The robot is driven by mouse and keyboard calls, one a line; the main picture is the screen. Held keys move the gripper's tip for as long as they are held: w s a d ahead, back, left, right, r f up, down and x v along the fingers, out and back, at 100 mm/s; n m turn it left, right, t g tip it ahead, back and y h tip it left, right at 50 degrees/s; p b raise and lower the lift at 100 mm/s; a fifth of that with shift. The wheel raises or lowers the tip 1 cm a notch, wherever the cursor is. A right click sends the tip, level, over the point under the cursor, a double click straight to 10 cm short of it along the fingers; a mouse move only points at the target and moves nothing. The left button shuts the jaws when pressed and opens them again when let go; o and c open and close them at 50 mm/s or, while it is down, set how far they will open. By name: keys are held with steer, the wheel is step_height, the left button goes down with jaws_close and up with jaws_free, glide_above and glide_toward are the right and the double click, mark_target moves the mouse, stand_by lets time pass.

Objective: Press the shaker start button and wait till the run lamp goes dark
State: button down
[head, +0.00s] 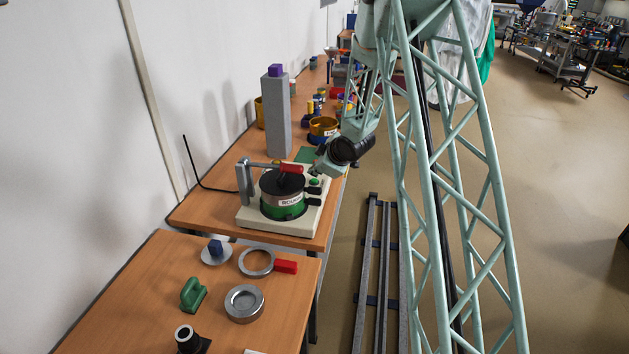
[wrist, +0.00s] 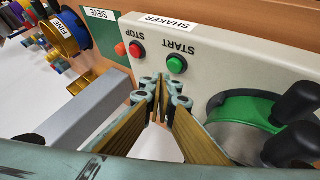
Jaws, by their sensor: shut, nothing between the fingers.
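The shaker (head: 262,222) is a cream box on the table, with a green sieve pan labelled ROUGH (head: 285,208) clamped on top. In the wrist view its panel (wrist: 225,62) shows the green START button (wrist: 176,65) and the red STOP button (wrist: 135,50), with upside-down labels. My gripper (wrist: 162,84) is shut and empty, its tips just below the START button in the picture and apart from it. In the head view my gripper (head: 317,172) is over the shaker's right side. I cannot make out a lit run lamp for certain.
A tall grey column (head: 277,118) with a purple top stands behind the shaker. The clamp's red handle (head: 290,168) reaches over the pan. Gold and blue sieves (head: 322,128) stand further back.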

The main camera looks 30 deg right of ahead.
mark_target(314, 180)
steer(key=shift+f+b, duration=0.85)
steer(key=shift+f, duration=0.1)
stand_by(1.8)
steer(key=shift+r, duration=0.15)
steer(key=shift+r+p, duration=0.65)
steer(key=shift+r, duration=0.2)
stand_by(0.3)
steer(key=shift+r+p, duration=2.15)
steer(key=shift+r, duration=0.85)
